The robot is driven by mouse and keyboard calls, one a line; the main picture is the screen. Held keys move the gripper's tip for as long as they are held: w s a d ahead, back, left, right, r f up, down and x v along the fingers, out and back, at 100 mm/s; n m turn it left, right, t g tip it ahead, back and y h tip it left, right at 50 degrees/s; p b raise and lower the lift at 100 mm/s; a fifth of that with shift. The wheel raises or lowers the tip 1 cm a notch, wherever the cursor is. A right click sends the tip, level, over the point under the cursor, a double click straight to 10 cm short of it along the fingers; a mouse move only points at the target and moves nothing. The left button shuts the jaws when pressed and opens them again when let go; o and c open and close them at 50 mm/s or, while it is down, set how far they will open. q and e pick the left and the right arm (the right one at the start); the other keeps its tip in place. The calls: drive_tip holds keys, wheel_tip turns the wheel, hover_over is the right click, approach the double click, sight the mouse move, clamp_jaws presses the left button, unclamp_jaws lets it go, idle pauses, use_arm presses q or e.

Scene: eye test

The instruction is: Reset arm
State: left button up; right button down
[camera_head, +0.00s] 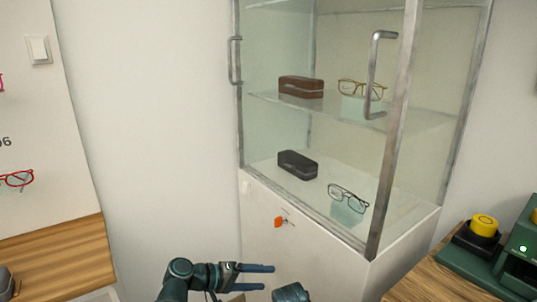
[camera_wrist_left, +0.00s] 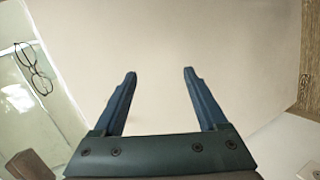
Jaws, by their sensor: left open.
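My left gripper (camera_head: 268,278) is at the bottom of the head view, in front of the white lower part of the glass cabinet (camera_head: 325,250). Its two fingers are apart with nothing between them, and they also show open and empty in the left wrist view (camera_wrist_left: 160,76). A dark rounded part (camera_head: 290,292), seemingly of my own arm, shows at the bottom edge. My right gripper does not show in either view.
The glass cabinet holds a brown case (camera_head: 300,87), yellow-framed glasses (camera_head: 362,88), a black case (camera_head: 297,164) and dark-framed glasses (camera_head: 348,198). An orange key tag (camera_head: 279,222) hangs below. Wooden counters stand left (camera_head: 50,258) and right (camera_head: 425,284), the right with a yellow-topped button (camera_head: 484,225).

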use_arm(q)
drive_tip(key=s+d+f+m+g+y, duration=0.35)
drive_tip(key=s+f+g+y, duration=0.2)
drive_tip(key=s+f, duration=0.4)
drive_tip(key=s+a+f+m+y, duration=0.4)
drive_tip(key=s+a+y, duration=0.15)
drive_tip(key=y, duration=0.25)
wheel_tip(320, 180, up, 36)
drive_tip(key=p, duration=3.6)
drive_tip(key=shift+w+a+r, duration=0.15)
drive_tip(key=shift+w+a, duration=0.05)
drive_tip(key=shift+w, duration=0.25)
drive_tip(key=shift+n, duration=0.25)
